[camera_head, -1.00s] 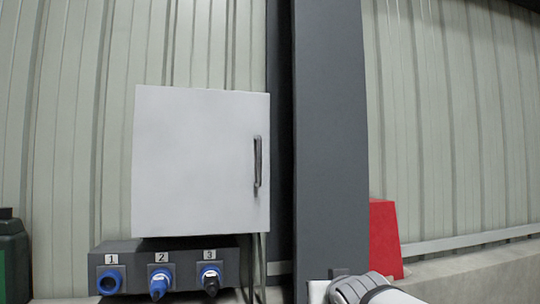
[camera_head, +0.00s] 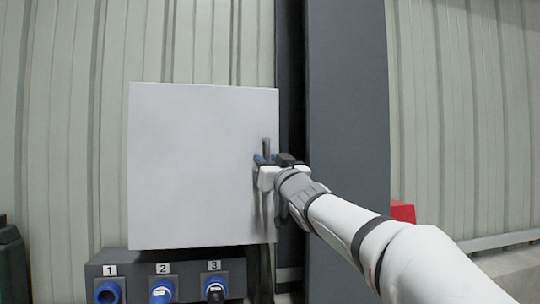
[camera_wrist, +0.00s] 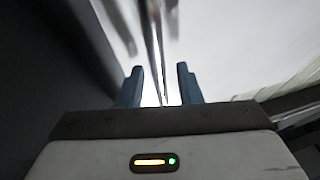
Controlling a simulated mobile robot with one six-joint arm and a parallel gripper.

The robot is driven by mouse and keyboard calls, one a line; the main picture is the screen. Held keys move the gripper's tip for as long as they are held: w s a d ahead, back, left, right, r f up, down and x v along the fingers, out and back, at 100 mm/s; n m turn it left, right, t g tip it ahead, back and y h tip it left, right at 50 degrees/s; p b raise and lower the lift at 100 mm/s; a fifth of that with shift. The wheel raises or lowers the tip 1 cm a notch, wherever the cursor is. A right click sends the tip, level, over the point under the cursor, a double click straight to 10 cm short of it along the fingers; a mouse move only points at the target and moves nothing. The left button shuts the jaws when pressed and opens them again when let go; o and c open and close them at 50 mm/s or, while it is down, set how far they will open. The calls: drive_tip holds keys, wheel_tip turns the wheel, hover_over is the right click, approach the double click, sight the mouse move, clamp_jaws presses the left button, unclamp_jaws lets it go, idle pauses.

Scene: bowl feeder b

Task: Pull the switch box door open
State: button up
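The switch box (camera_head: 195,160) is a light grey square box on the wall, and its front door appears shut. Its vertical metal handle (camera_head: 266,145) is near the door's right edge, partly hidden by my gripper (camera_head: 265,160). In the wrist view, my gripper (camera_wrist: 160,88) has its two blue fingers apart, one on each side of the narrow handle (camera_wrist: 157,45). Gaps show between the handle and both fingers. The pale door surface (camera_wrist: 230,40) fills the upper right of that view.
A dark post (camera_head: 347,110) stands right of the box. Below the box is a dark socket panel (camera_head: 135,262) numbered 1 to 3, with blue fittings. A red object (camera_head: 402,211) is at the right, partly behind my arm. Cables hang under the box.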

drive_tip(key=shift+w+a+r, duration=0.1)
drive_tip(key=shift+a+r, duration=0.05)
drive_tip(key=shift+r, duration=0.1)
drive_tip(key=shift+w, duration=0.1)
drive_tip(key=shift+c, duration=0.3)
clamp_jaws()
